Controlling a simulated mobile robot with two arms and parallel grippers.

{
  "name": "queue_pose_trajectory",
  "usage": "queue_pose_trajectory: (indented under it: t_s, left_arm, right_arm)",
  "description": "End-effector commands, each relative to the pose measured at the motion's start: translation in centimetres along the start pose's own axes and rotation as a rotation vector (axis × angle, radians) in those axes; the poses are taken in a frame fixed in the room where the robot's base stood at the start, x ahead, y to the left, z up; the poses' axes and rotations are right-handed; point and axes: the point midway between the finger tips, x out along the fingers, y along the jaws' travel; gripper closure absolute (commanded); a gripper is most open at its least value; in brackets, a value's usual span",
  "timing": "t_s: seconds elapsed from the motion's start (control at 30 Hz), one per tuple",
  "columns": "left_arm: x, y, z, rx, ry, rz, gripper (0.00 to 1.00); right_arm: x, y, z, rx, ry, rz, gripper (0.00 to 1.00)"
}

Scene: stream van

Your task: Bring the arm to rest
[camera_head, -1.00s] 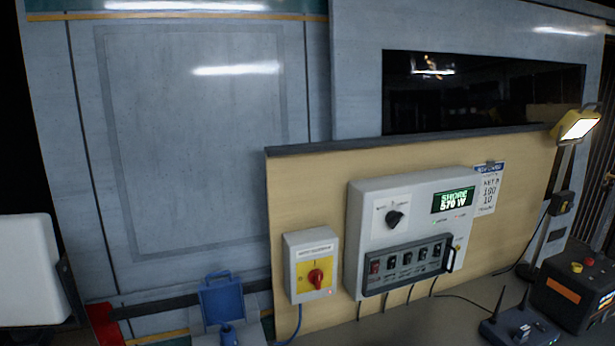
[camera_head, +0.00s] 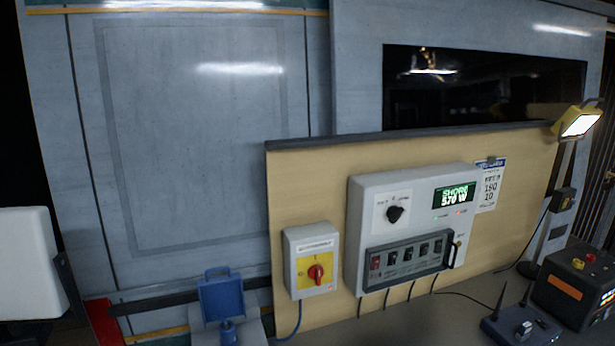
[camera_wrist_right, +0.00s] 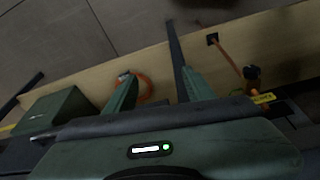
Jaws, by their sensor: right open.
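My right gripper (camera_wrist_right: 158,76) shows in the right wrist view only. Its two dark green fingers stand well apart with nothing between them, so it is open and empty. Behind the fingers are a pale wooden board and an orange cable ring (camera_wrist_right: 146,84), which lies beyond the left finger. I cannot tell whether either finger touches anything. No gripper shows in the head view, and my left gripper is not in view.
In the head view, a grey control panel (camera_head: 356,210) and a red-and-yellow switch box (camera_head: 311,262) are on a wooden board. A blue-lidded box (camera_head: 221,297) stands below left. A lit yellow lamp (camera_head: 577,122) and dark devices (camera_head: 573,288) are at right.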

Motion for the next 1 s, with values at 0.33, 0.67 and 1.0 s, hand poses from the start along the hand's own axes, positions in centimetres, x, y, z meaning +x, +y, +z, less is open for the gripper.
queue_pose_trajectory:
  t_s: [0.33, 0.67, 1.0]
  left_arm:
    - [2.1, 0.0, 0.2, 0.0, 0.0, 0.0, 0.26]
    - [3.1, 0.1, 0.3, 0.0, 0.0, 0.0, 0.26]
    - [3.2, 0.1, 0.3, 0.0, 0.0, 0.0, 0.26]
  right_arm:
    - [17.5, -0.8, 13.3, -0.018, -0.095, -0.011, 0.46]
    - [22.8, -0.9, 24.9, -0.032, -0.145, -0.015, 0.46]
    - [23.0, -0.9, 26.1, -0.033, -0.15, -0.015, 0.46]
